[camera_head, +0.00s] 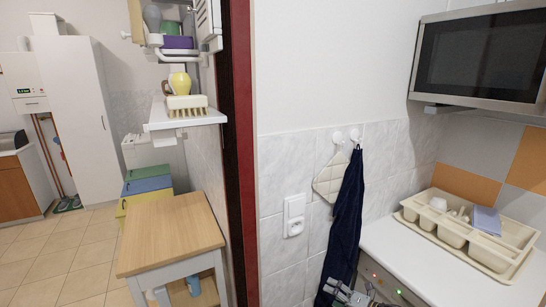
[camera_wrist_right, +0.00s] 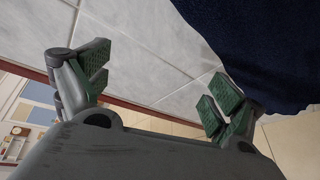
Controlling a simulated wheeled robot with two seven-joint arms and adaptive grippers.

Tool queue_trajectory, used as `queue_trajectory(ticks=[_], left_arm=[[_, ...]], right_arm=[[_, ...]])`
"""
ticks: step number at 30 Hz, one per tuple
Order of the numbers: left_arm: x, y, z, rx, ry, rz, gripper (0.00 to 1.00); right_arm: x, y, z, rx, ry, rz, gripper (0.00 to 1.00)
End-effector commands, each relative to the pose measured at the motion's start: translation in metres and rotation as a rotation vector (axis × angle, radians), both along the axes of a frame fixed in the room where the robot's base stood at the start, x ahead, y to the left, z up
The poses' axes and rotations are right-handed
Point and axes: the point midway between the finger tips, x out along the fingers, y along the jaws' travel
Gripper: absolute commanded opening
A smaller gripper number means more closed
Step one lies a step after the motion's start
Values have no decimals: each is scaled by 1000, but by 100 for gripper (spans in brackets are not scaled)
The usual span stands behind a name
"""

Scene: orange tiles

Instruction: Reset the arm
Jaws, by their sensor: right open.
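My right gripper (camera_head: 345,292) shows at the bottom edge of the head view, in front of the dark blue towel and beside the counter. In the right wrist view its two green-padded fingers (camera_wrist_right: 157,88) stand wide apart with nothing between them. The dark blue towel (camera_head: 346,215) hangs from a wall hook; it also shows in the right wrist view (camera_wrist_right: 265,45), close to one finger. I cannot tell whether they touch. My left gripper is not in view.
A white counter (camera_head: 400,245) at the right holds a cream tray (camera_head: 490,255) with a blue item in it. A microwave (camera_head: 480,55) hangs above. A cream pot holder (camera_head: 330,175) hangs beside the towel. A wooden-topped table (camera_head: 170,230) stands left of the red door frame (camera_head: 242,150).

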Motion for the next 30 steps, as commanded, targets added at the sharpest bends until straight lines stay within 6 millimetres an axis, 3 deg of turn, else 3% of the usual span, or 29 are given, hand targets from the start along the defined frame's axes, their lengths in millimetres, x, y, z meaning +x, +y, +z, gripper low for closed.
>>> queue_trajectory(ticks=[3, 8, 14, 23, 30], left_arm=[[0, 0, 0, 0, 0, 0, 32], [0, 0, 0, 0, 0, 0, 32], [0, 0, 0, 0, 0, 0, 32], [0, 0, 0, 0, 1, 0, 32], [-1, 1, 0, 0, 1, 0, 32]], right_arm=[[-14, -16, -50, 126, 150, -177, 94], [-40, -38, -111, 263, 324, -391, 94], [-86, -61, -182, 401, 519, -633, 94], [-175, -84, -275, 554, 771, -960, 94], [-260, -92, -337, 649, 950, -1208, 94]])
